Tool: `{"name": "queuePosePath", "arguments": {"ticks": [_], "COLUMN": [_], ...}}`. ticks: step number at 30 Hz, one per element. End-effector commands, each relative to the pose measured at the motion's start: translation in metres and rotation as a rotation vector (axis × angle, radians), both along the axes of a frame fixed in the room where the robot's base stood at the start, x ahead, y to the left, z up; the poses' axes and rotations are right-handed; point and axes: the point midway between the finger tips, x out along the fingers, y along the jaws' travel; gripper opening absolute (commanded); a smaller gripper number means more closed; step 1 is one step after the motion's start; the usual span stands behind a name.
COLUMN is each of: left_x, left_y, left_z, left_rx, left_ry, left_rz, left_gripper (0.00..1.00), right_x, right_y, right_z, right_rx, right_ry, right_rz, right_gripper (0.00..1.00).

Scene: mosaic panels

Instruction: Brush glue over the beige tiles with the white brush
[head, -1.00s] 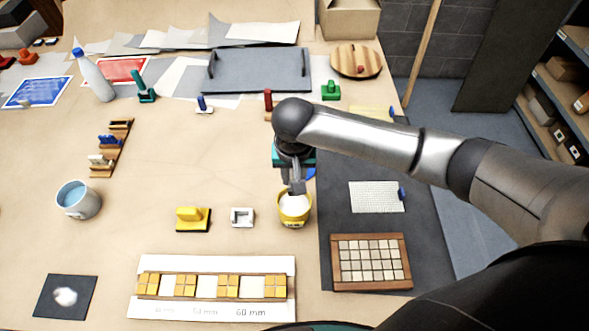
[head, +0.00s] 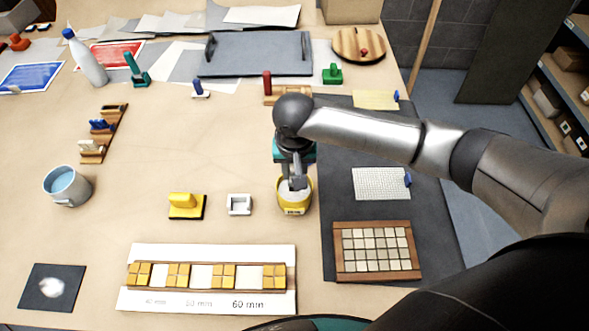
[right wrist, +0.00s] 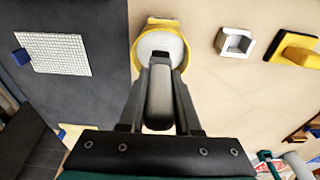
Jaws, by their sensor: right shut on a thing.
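The beige tiles (head: 376,250) lie in rows in a wooden-framed panel (head: 337,268) on the dark mat, some greyer than others. A yellow pot (head: 294,206) with white contents stands left of the mat's edge; it also shows in the right wrist view (right wrist: 184,62). My right gripper (head: 297,184) is over this pot, pointing down. It is shut on the white brush (right wrist: 159,100), whose greyish handle shows between the fingers in the right wrist view. The brush's lower end is hidden, so I cannot tell how deep it sits. My left gripper is not in view.
A white mesh sheet (head: 381,184) with a blue tab lies behind the panel. A white square piece (head: 239,204) and a yellow-handled float (head: 186,205) stand left of the pot. A strip of yellow tiles (head: 223,276) lies in front. A bucket (head: 67,187) stands at left.

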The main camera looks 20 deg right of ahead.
Motion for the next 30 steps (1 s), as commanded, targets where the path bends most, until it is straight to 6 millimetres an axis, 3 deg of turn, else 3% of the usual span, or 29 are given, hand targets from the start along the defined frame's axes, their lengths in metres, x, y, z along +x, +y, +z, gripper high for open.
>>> {"name": "queuePosePath", "arguments": {"ticks": [30], "left_x": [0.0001], "left_y": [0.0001], "left_z": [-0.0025], "left_rx": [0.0], "left_ry": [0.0], "left_rz": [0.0], "left_gripper": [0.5], "right_x": [0.0001], "right_y": [0.0004], "right_z": [-0.0077], "right_rx": [0.001], "right_ry": [0.001], "right_rz": [-0.001], "right_gripper": [0.0]}}
